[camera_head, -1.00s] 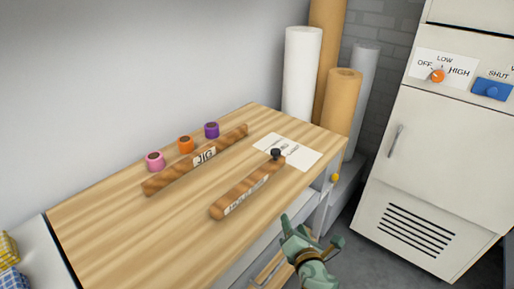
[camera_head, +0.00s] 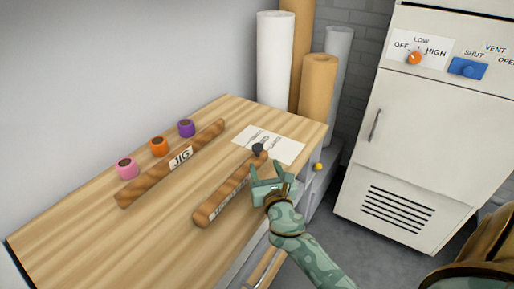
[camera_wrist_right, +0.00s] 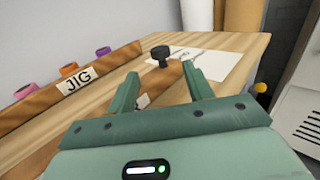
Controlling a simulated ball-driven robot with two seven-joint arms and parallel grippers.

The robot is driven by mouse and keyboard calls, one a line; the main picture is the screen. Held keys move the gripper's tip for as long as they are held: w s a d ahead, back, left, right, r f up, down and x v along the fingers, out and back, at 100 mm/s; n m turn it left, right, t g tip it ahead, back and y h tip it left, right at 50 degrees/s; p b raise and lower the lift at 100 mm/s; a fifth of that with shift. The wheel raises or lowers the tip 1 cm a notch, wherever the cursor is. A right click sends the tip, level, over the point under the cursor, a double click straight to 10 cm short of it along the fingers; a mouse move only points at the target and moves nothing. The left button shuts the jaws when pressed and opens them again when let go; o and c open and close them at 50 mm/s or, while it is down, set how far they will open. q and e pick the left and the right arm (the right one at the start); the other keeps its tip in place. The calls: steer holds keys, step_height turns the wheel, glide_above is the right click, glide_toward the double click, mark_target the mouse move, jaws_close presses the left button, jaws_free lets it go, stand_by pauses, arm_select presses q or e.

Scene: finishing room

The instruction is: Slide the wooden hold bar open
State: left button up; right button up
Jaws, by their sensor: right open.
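The wooden hold bar (camera_head: 214,203) lies on the workbench with a partly hidden label on its side and a black knob (camera_head: 258,149) at its far end. The knob also shows in the right wrist view (camera_wrist_right: 160,55). My right gripper (camera_head: 268,168) is open and empty over the bar's far half, just short of the knob. In the right wrist view its two fingers (camera_wrist_right: 161,85) stand apart with the knob beyond them, between their tips in the picture. The gripper hides part of the bar and its label. My left gripper is not in view.
A wooden bar marked JIG (camera_head: 150,180) lies behind the hold bar, with pink (camera_head: 126,169), orange (camera_head: 159,146) and purple (camera_head: 186,128) spools beyond it. A white printed sheet (camera_head: 285,149) lies near the knob. Tall rolls (camera_head: 276,60) and a cabinet (camera_head: 410,130) stand behind and right.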

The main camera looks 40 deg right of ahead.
mark_target(259, 151)
steer(key=b+x, duration=0.1)
steer(key=x, duration=0.8)
steer(key=shift+f+b, duration=0.2)
steer(key=shift+b, duration=0.2)
steer(key=shift+w+d+r, duration=0.1)
steer(key=shift+w+d, duration=0.1)
steer(key=shift+w, duration=0.4)
jaws_close()
steer(key=s+d+p, duration=0.1)
steer(key=s, duration=0.2)
steer(key=s+d+p, duration=0.1)
steer(key=s, duration=0.2)
steer(key=s+d+p, duration=0.1)
steer(key=s, duration=0.1)
steer(key=shift+s+d+r, duration=0.1)
steer(key=shift+s+d, duration=0.2)
steer(key=shift+s, duration=0.1)
steer(key=shift+s+d, duration=0.15)
steer(key=shift+s, duration=0.2)
steer(key=shift+f, duration=0.2)
